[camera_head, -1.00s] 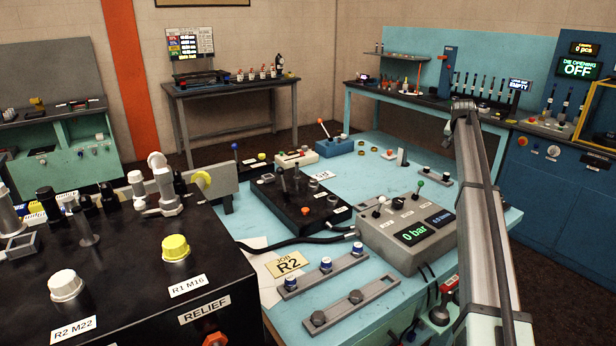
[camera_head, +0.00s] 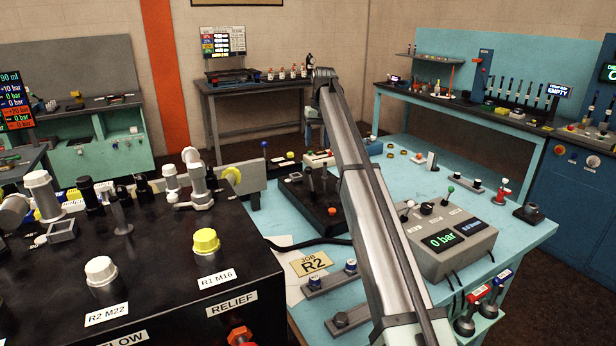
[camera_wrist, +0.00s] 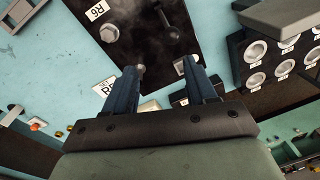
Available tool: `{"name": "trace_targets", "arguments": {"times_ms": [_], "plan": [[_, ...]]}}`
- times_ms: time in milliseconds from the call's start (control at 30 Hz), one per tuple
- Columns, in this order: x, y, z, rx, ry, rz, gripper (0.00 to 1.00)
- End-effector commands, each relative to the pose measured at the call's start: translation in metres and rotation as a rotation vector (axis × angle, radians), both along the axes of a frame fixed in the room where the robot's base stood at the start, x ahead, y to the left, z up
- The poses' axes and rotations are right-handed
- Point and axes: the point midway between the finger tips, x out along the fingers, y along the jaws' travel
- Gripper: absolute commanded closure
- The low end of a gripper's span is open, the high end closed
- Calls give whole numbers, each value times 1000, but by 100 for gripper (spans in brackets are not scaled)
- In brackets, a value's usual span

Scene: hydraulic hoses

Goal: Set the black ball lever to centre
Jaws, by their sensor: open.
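A black valve block (camera_head: 295,202) with upright levers stands on the light-blue table in the head view. A dark lever (camera_head: 309,178) rises from it; I cannot make out its ball clearly. My gripper is hidden behind my arm in the head view. In the wrist view my gripper (camera_wrist: 168,72) is open, its two blue-grey fingers pointing at the black block (camera_wrist: 120,35). A small grey rounded tip (camera_wrist: 140,69) shows beside the left finger. A thin dark lever (camera_wrist: 166,20) stands beyond the fingers. I cannot tell which is the black ball lever. Nothing is visibly held.
A grey box with a 0 bar display (camera_head: 447,240) and small levers, one green-tipped, stands right of my arm. A black bench (camera_head: 150,255) with fittings is at the left. A JOB R2 card (camera_head: 310,263) lies in front of the valve block.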

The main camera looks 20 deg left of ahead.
Motion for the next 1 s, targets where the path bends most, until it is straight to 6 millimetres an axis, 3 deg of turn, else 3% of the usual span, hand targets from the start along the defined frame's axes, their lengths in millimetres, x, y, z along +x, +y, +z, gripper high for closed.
{"name": "trace_targets", "arguments": {"times_ms": [100,267,800,1000], "plan": [[-10,15,2,-2,17,34,44],[-13,18,-8,-2,22,39,44],[-17,24,-96,-3,21,36,44],[-18,26,-121,-2,20,36,44]]}}
